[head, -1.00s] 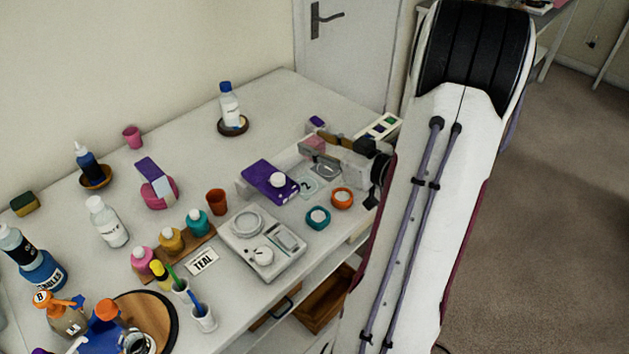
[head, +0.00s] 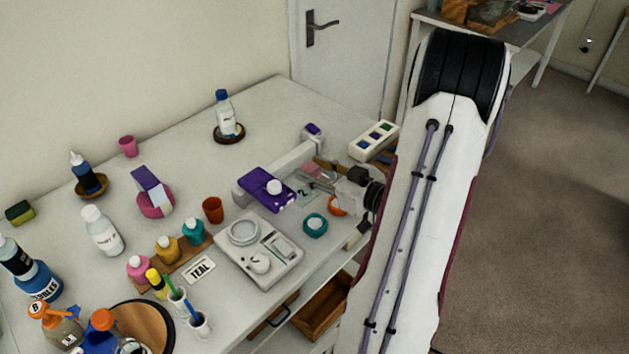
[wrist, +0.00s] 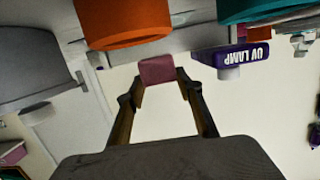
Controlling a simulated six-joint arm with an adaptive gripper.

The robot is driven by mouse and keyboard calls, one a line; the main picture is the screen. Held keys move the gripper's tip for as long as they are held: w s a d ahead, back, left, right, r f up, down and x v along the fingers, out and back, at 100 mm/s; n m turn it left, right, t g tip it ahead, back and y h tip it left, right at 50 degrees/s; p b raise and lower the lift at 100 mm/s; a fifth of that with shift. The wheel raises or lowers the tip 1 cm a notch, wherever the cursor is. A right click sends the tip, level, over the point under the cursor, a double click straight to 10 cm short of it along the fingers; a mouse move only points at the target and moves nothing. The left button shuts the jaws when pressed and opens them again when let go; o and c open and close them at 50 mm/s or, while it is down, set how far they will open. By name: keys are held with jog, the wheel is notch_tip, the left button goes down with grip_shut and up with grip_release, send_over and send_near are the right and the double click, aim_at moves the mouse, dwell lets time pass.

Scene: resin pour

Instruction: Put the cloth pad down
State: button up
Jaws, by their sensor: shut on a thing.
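The cloth pad, a small dusky-pink block, shows between my fingertips in the wrist view (wrist: 158,70). My gripper (wrist: 160,88) is shut on it, one finger at each side. In the head view my gripper (head: 326,180) is over the right part of the table, beside the purple UV lamp (head: 258,186).
An orange ring-shaped pot (head: 336,207), partly hidden by my gripper, and a teal one (head: 315,226) stand close by. A white scale (head: 268,240) is to the left. A white block with coloured squares (head: 374,141) lies behind.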

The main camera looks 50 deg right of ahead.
jog(key=shift+f, duration=0.15)
jog(key=shift+f, duration=1.7)
jog(key=shift+f, duration=0.15)
jog(key=shift+c, duration=0.2)
jog(key=o, duration=1)
jog(key=shift+o, duration=0.2)
jog(key=shift+f, duration=0.1)
jog(key=shift+s, duration=0.1)
jog(key=shift+s+a+r, duration=0.1)
jog(key=shift+s+r, duration=0.1)
jog(key=shift+s, duration=1.05)
jog(key=shift+s+r, duration=0.25)
jog(key=shift+s, duration=1)
jog(key=shift+s+a+r, duration=0.1)
jog(key=shift+s+r, duration=0.1)
jog(key=shift+s, duration=1.05)
jog(key=shift+o, duration=0.5)
